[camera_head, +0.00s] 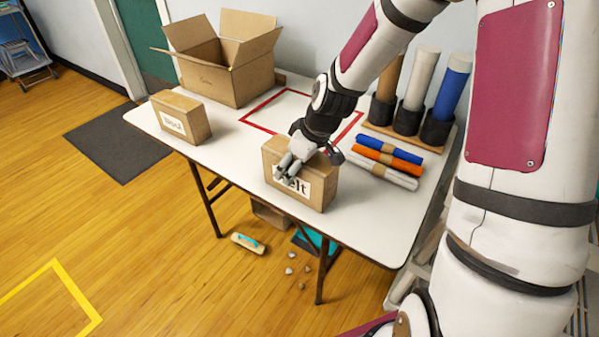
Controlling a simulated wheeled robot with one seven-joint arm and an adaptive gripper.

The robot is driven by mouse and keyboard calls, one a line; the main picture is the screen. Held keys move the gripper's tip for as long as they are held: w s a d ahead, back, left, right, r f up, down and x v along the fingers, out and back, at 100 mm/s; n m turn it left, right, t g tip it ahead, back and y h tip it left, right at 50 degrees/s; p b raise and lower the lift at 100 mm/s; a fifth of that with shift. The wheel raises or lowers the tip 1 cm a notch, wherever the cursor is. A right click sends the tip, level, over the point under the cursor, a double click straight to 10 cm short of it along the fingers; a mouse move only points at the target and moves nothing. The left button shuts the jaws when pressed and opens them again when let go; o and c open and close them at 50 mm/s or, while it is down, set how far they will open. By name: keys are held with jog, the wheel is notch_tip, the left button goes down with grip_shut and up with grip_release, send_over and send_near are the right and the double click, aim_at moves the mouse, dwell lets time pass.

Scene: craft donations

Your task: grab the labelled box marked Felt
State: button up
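The labelled box marked Felt (317,189) is a small brown carton with a white label on its front, near the front edge of the white table (240,150). Its first letter is partly hidden by my gripper. My gripper (287,172) is at the top and front of this box, with its fingers pointing down over the label's left part. The fingers look close together. I cannot tell whether they touch or hold the box, which appears to rest on the table.
A similar brown box (190,122) with a white label stands at the table's left. An open carton (243,85) stands at the back. Blue, orange and white rolls (388,160) lie right of the Felt box, with upright rolls (420,80) behind.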

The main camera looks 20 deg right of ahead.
dwell(0.3)
jog(key=shift+r, duration=0.65)
jog(key=p+v, duration=0.1)
jog(key=v, duration=0.2)
jog(key=shift+a+r, duration=0.1)
jog(key=shift+a, duration=0.05)
jog(key=shift+s+d+r+p, duration=0.2)
jog(key=shift+s+d+p, duration=0.4)
jog(key=shift+s+p, duration=1.3)
jog(key=shift+s+d+r+p, duration=0.2)
jog(key=shift+s+d+p, duration=0.55)
jog(key=shift+s, duration=2.15)
jog(key=shift+s+d+r+p, duration=0.2)
jog(key=shift+s+d+p, duration=0.3)
jog(key=shift+s+p, duration=1.45)
